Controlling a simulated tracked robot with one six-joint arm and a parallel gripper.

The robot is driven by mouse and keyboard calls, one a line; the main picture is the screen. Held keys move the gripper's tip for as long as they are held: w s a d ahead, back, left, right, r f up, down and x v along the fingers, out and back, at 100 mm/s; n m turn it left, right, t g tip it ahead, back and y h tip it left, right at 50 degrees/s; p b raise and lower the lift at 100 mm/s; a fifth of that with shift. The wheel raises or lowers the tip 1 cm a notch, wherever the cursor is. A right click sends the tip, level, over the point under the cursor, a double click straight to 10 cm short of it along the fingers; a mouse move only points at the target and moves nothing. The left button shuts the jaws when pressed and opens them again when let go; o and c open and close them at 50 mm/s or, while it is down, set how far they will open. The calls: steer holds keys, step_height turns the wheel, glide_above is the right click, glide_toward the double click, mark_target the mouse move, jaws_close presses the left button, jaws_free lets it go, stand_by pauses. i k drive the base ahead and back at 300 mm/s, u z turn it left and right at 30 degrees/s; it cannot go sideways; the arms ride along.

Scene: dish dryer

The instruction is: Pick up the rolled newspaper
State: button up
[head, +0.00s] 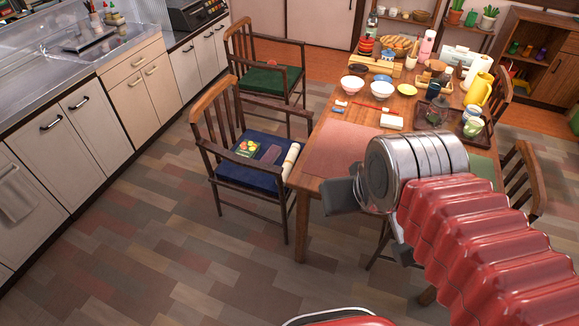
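A pale cream roll (291,157), which looks like the rolled newspaper, lies on the right side of the blue-cushioned chair (235,178). Its far end is up near the table edge. My gripper (343,196) is in front of the table's near edge, to the right of the roll and apart from it in the picture. Its grey finger part points left. The metal wrist hides much of the gripper, so its opening is unclear. Nothing is seen held in it.
A colourful booklet (246,148) and a dark purplish item (270,154) share the seat. Chair armrests flank it. The wooden table (340,125) with bowls and dishes stands to the right. A green-cushioned chair (268,80) is behind. The floor (170,235) at front left is clear.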

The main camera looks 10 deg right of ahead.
mark_target(291, 157)
steer(key=z, duration=0.95)
steer(key=i, duration=0.8)
steer(key=u, duration=1.7)
